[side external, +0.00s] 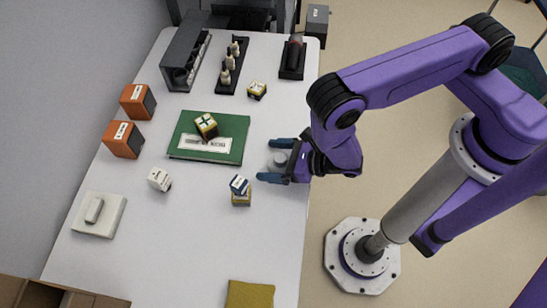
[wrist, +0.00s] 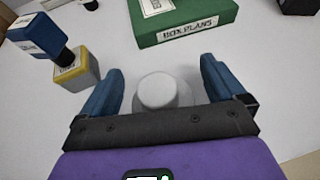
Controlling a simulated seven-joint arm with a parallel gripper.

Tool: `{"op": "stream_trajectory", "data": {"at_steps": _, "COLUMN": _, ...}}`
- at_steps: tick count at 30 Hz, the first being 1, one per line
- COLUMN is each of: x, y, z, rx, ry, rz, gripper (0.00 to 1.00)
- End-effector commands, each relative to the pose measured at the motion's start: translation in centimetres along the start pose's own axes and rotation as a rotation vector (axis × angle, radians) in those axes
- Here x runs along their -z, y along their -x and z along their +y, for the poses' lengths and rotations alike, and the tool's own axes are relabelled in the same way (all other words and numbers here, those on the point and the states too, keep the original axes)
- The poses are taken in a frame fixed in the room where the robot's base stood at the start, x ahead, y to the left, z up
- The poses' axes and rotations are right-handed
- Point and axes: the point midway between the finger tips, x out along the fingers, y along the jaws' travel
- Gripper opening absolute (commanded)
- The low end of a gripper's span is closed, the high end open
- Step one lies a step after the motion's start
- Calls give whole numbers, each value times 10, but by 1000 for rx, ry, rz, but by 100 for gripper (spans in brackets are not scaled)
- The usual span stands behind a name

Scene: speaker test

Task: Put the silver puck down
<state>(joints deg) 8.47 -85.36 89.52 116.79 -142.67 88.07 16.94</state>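The silver puck (wrist: 158,92) is a pale grey round piece with a raised round knob on top. In the wrist view it stands between my two blue fingers. My gripper (wrist: 160,80) is open, with a finger on each side and a narrow gap to the puck. In the side view the puck (side external: 279,161) shows between the fingers of my gripper (side external: 272,160), low over the white table near its right edge. The puck seems to rest on the table; its underside is hidden.
Orange boxes (side external: 122,140) are at the left. Bare table (side external: 200,250) lies toward the front.

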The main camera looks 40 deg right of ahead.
Motion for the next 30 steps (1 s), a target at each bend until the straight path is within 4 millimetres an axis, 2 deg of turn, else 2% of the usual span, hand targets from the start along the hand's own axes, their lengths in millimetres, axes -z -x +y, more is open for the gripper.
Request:
{"op": "stream_trajectory", "data": {"at_steps": 5, "x": -4, "y": 1, "z": 0, "rx": 0, "ry": -1, "rz": -1, "gripper": 96}}
{"op": "stream_trajectory", "data": {"at_steps": 8, "x": -2, "y": 12, "z": 1, "rx": -2, "ry": 2, "rz": 2, "gripper": 96}}
{"op": "stream_trajectory", "data": {"at_steps": 16, "x": -2, "y": 62, "z": 2, "rx": -6, "ry": 9, "rz": 2, "gripper": 96}}
{"op": "stream_trajectory", "data": {"at_steps": 21, "x": -2, "y": 86, "z": 2, "rx": -6, "ry": 8, "rz": 4, "gripper": 96}}
{"op": "stream_trajectory", "data": {"at_steps": 30, "x": -2, "y": 113, "z": 1, "rx": -4, "ry": 5, "rz": 4, "gripper": 96}}
